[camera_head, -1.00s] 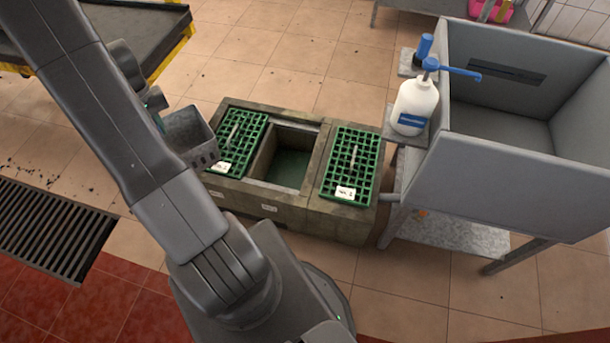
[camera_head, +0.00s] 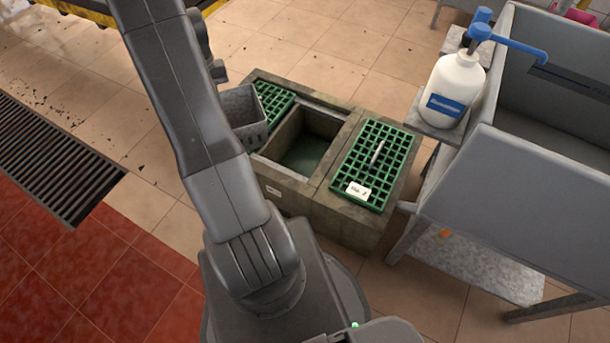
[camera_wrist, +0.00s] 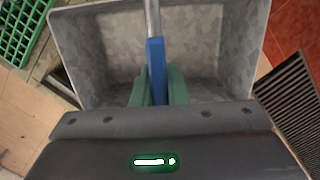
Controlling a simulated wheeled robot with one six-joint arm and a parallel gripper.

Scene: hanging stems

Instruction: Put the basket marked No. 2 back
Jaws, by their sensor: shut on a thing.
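A grey metal basket (camera_head: 244,116) hangs from my arm over the left part of a stone trough (camera_head: 345,228). The wrist view looks down into the basket (camera_wrist: 215,50); it appears empty. My gripper (camera_wrist: 157,82) is shut on the blue grip (camera_wrist: 156,60) of the basket's upright metal handle. The trough's middle compartment (camera_head: 303,155) is open, with a dark green bottom. The basket is to the left of this opening and above the rim. No number shows on the basket.
A green grate (camera_head: 273,104) covers the left compartment, partly hidden by the basket. Another green grate (camera_head: 372,150) with a small white label covers the right one. A grey sink (camera_head: 480,180) with a white pump bottle (camera_head: 455,92) stands at right. A floor drain (camera_head: 50,150) lies left.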

